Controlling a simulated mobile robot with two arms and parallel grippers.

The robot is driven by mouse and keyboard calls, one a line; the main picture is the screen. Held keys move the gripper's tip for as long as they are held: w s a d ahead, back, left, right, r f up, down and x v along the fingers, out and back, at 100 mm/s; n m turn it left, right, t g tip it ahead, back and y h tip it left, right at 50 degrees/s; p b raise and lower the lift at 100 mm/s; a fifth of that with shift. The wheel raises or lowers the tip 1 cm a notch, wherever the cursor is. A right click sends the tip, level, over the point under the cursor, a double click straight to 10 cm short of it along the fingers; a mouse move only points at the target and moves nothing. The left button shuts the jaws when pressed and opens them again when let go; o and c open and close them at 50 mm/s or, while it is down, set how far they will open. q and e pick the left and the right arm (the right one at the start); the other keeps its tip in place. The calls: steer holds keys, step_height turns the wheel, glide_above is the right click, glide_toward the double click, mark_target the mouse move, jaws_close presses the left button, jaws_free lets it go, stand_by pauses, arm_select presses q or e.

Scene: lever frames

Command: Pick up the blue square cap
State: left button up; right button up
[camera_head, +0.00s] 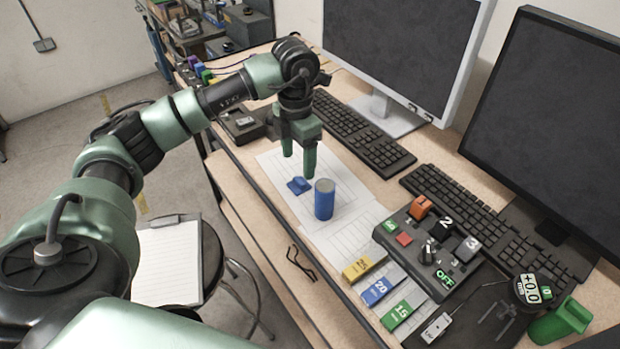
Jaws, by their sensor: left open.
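The small blue cap (299,185) lies on white paper sheets on the desk, left of a blue cylinder (324,200). The cylinder stands upright with a grey top. My left gripper (298,164) points down above the paper, its green fingers apart and nothing between them. It is over the area just behind the cap and the cylinder. One fingertip is close to the cylinder's top; I cannot tell whether they touch. My right gripper does not show.
A control box (435,240) with numbered switches stands at the right. Yellow, blue and green labelled blocks (380,290) lie before it. Two keyboards (365,135) and two monitors (395,50) line the back. A stool (205,265) stands below.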

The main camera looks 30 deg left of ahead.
mark_target(297, 181)
arm_select(q)
steer(key=f+p, duration=0.1)
steer(key=f, duration=0.1)
steer(key=f+p, duration=0.1)
steer(key=shift+s+a+f, duration=0.15)
steer(key=shift+s+f, duration=0.25)
steer(key=shift+w+f+p, duration=0.2)
steer(key=shift+f+p, duration=0.2)
steer(key=shift+f, duration=1.1)
steer(key=c, duration=1.4)
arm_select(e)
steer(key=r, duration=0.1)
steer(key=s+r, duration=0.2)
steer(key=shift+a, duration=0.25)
